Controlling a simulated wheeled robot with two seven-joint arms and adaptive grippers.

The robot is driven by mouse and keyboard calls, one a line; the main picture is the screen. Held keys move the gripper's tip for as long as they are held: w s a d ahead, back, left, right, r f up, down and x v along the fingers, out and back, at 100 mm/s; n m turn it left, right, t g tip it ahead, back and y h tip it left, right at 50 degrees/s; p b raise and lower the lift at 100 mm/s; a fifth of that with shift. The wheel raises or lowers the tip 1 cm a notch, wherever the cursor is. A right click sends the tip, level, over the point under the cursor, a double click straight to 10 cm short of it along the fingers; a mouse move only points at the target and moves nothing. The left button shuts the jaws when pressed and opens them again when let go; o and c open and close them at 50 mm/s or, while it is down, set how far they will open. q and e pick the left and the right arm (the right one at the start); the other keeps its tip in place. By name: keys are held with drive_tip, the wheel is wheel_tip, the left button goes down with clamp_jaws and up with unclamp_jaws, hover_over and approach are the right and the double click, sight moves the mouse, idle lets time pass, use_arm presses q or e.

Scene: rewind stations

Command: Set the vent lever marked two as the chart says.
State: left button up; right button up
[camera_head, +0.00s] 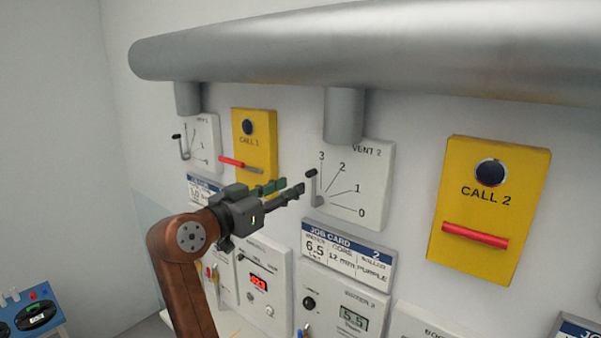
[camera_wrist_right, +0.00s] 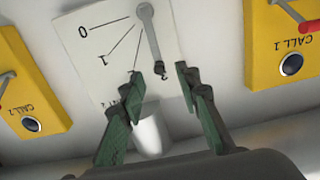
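The vent 2 plate (camera_head: 372,180) is white, with marks from 0 to 3. Its grey lever (camera_head: 316,190) has a black knob and stands nearly upright, toward the 3. My right gripper (camera_head: 296,187) is open just left of this lever. My left gripper is not in view. No chart is readable here.
A large grey pipe (camera_head: 360,50) runs above the plates. Yellow call 1 (camera_head: 242,122) and call 2 (camera_head: 480,200) panels with red handles flank vent 2. A job card (camera_head: 347,262) sits below it. A vent 1 plate (camera_head: 206,132) is farther left. A blue box (camera_head: 35,312) stands lower left.

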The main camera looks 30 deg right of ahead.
sight(307, 176)
drive_tip(key=shift+w+d+r+p, duration=0.2)
drive_tip(key=shift+d+r+p, duration=0.1)
drive_tip(key=shift+d, duration=0.25)
drive_tip(key=shift+w+d+r+p, duration=0.15)
drive_tip(key=shift+d+r, duration=0.1)
drive_tip(key=shift+d, duration=0.3)
drive_tip(key=p+x, duration=0.1)
drive_tip(key=x, duration=0.3)
drive_tip(key=shift+s+d, duration=0.1)
drive_tip(key=shift+w+d, duration=0.2)
drive_tip(key=shift+d, duration=0.1)
drive_tip(key=shift+w+d+f, duration=0.1)
drive_tip(key=shift+d, duration=0.1)
drive_tip(key=c, duration=0.5)
clamp_jaws()
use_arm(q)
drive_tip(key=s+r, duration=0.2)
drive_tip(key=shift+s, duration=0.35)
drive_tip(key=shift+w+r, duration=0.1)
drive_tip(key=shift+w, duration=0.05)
